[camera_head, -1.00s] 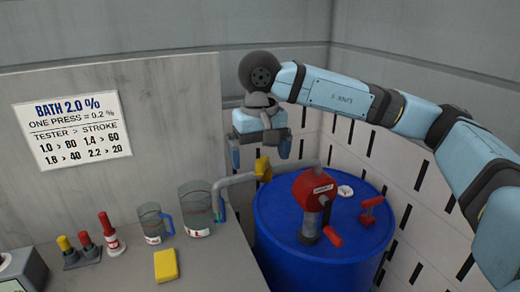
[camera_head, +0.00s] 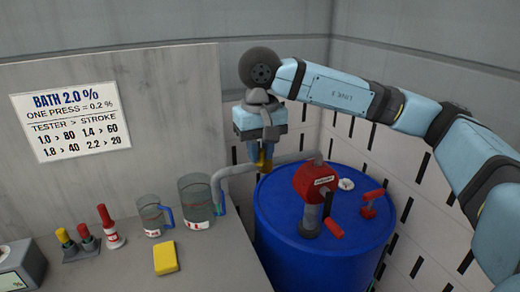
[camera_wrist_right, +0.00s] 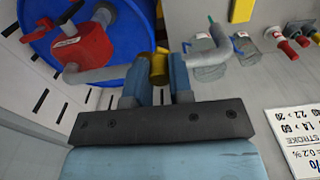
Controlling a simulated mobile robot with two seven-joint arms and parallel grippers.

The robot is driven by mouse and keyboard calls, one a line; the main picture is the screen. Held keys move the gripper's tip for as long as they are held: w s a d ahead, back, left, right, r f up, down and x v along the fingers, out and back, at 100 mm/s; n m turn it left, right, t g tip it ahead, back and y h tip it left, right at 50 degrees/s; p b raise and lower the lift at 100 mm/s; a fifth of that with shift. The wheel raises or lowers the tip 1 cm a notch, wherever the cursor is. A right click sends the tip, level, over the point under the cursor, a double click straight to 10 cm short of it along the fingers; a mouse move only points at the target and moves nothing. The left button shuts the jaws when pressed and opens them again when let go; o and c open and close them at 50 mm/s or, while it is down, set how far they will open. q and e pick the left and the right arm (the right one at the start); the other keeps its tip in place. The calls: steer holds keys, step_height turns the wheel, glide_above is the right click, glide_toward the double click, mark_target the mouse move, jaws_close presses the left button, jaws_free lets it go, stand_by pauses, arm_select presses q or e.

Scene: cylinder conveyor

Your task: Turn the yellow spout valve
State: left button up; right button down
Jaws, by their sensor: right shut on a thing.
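The yellow spout valve (camera_head: 264,163) sits on the grey pipe (camera_head: 226,174) that runs from the red pump (camera_head: 317,184) to the spout beside the jugs. My right gripper (camera_head: 263,152) points down from above and is shut on the valve, hiding much of it. In the right wrist view the yellow valve (camera_wrist_right: 159,70) shows between the two blue fingers (camera_wrist_right: 158,88), with the grey pipe running to both sides. My left gripper is in neither view.
The pump stands on a blue drum (camera_head: 285,235). A sign (camera_head: 82,120) hangs behind.

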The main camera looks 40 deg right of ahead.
steer(key=c, duration=1.7)
jaws_free()
steer(key=shift+o, duration=0.2)
steer(key=shift+d, duration=0.1)
steer(key=shift+s+d+f, duration=0.1)
steer(key=shift+s+d, duration=0.05)
steer(key=shift+s, duration=0.05)
steer(key=shift+s+d+b, duration=0.25)
steer(key=shift+d+b, duration=0.05)
steer(key=shift+b, duration=0.05)
